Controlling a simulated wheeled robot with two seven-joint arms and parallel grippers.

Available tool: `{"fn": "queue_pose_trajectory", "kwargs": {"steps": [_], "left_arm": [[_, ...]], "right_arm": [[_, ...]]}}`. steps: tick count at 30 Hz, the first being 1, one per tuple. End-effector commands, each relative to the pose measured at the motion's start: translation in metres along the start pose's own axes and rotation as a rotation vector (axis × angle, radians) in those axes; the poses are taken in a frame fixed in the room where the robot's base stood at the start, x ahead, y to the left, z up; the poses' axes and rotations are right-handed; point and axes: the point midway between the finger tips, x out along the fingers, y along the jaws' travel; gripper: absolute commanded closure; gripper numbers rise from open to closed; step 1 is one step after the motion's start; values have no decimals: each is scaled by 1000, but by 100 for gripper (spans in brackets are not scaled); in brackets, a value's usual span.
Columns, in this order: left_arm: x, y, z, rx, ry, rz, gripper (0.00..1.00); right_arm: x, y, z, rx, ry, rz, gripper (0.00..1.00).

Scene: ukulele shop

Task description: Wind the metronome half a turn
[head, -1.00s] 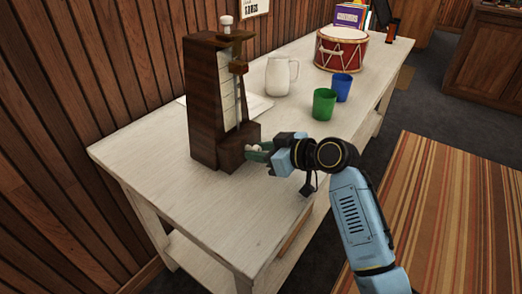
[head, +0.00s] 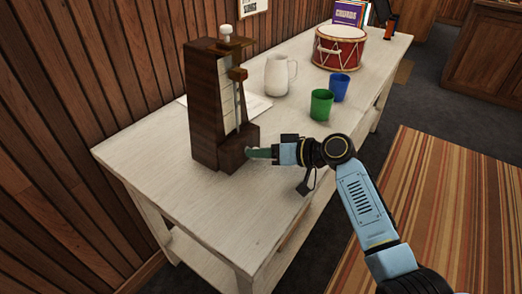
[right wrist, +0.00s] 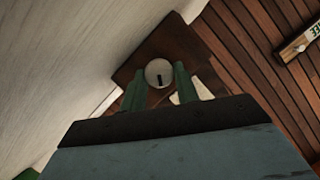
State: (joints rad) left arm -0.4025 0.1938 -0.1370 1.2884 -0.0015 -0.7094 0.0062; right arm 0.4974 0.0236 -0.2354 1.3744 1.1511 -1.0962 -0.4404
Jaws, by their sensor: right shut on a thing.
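The metronome (head: 203,115) is a tall dark-brown wooden case with a pale scale and a pendulum, upright near the table's left end. My right gripper (head: 250,152) reaches in from the right at its low front block. In the right wrist view, a round pale knob (right wrist: 159,74) with a dark slot lies between my two green fingers, which are shut on it. In the head view the fingers hide the knob. My left gripper is not in view.
The whitish table (head: 215,220) also holds a white pitcher (head: 277,77), a green cup (head: 321,104), a blue cup (head: 340,86) and a red drum (head: 339,48) farther back. A paper sheet (head: 256,107) lies behind the metronome. The near tabletop is clear.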

Motion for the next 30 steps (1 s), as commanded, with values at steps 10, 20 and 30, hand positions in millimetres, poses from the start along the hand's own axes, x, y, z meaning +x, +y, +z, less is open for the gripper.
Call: {"fn": "queue_pose_trajectory", "kwargs": {"steps": [10, 20, 30], "left_arm": [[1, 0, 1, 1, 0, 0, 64], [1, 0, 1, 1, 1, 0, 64], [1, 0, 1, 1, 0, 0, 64]], "right_arm": [[0, 1, 0, 55, 0, -22, 92], [0, 1, 0, 54, 0, -22, 66], [0, 1, 0, 54, 0, -22, 49]]}}
